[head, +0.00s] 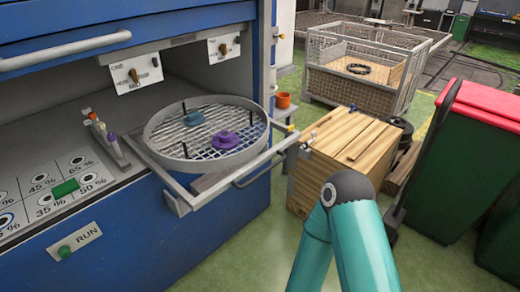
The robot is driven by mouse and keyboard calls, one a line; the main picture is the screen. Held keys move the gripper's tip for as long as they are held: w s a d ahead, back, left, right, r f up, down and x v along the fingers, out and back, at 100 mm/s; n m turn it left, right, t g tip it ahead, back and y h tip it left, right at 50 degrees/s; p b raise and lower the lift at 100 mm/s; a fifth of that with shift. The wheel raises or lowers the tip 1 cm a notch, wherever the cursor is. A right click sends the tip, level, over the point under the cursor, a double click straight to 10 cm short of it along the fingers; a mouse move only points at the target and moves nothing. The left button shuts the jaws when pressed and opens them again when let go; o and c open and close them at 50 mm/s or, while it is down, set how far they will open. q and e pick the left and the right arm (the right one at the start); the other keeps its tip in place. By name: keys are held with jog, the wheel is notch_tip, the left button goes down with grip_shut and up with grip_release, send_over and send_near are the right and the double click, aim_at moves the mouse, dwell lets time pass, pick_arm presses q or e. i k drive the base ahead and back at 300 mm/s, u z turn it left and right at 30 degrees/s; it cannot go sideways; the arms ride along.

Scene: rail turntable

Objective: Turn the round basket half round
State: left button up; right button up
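The round basket (178,163) is a shallow grey ring with a wire mesh floor. It sits on a pulled-out metal frame (180,200) at the front of a blue machine. A blue knob-like piece (198,118) lies towards its back and a purple one (225,140) lies near its middle. Short black pegs stand up along its rim, one at the front left and one at the right. Neither of my grippers shows in the head view; only a teal arm link of mine shows at the bottom right of centre, apart from the basket.
A wooden crate (345,155), a mesh cage (365,70) and a green bin with a red lid (460,160) stand right.

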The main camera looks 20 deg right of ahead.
aim_at(222, 164)
jog(key=i, duration=1)
jog(key=z, duration=0.05)
